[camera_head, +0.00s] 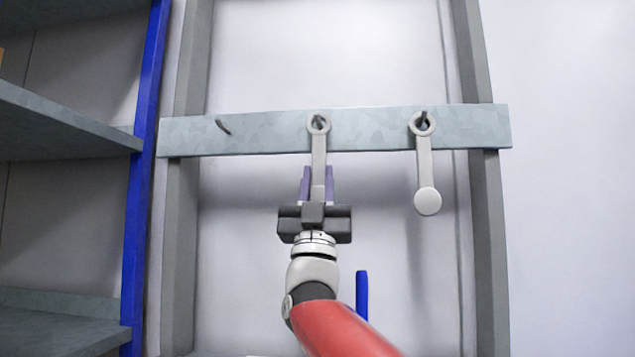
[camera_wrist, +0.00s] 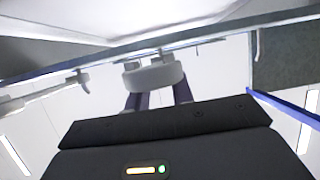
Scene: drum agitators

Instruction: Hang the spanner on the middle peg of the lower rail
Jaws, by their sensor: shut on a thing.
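The grey rail (camera_head: 265,134) has three pegs. The spanner (camera_head: 319,158) is upright, its ring end up at the middle peg (camera_head: 319,119), whose dark tip shows within the ring opening. How far the ring is over the peg I cannot tell. My gripper (camera_head: 318,186) is below the rail, its purple fingers shut on the spanner's handle. In the wrist view the spanner's thick pale end (camera_wrist: 155,75) stands beyond the fingers, close below the rail (camera_wrist: 215,31). The lower part of the handle is hidden by my gripper.
A second, similar tool (camera_head: 424,170) hangs by its ring on the right peg (camera_head: 424,118). The left peg (camera_head: 222,126) is bare. Grey uprights (camera_head: 487,210) flank the rail. A shelf unit with a blue post (camera_head: 136,220) stands at the left.

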